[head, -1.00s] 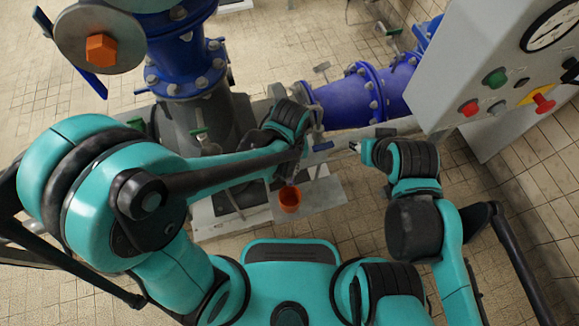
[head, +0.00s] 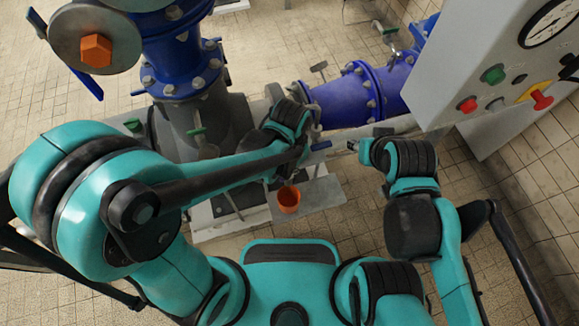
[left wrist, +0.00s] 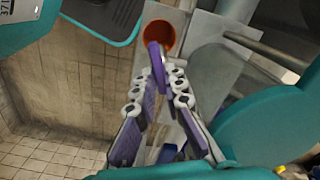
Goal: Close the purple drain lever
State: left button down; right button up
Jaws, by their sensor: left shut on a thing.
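The purple drain lever (left wrist: 154,58) shows in the left wrist view as a narrow purple piece, standing out from between the tips of my left gripper (left wrist: 162,82). The gripper's two jointed fingers are closed around its near end. An orange cup (left wrist: 161,34) is just beyond the lever. In the head view, my left wrist and forearm hide most of the lever and fingers, above the orange cup (head: 289,199). My right gripper (head: 367,151) is small in the head view, beside the pipe and away from the lever; its opening is unclear.
Blue flanged pipes (head: 352,97) and a dark grey valve body (head: 210,125) stand close ahead of my arms. A grey control box (head: 478,75) with buttons and a gauge is at the right. A large orange-hubbed disc (head: 96,50) is at upper left. Tiled floor (head: 270,60) is open behind.

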pick_arm(q)
jog(key=m, duration=0.4)
jog(key=shift+s+m, duration=0.1)
jog(key=shift+m, duration=0.3)
dwell(0.4)
jog(key=c, duration=1.6)
grip_release()
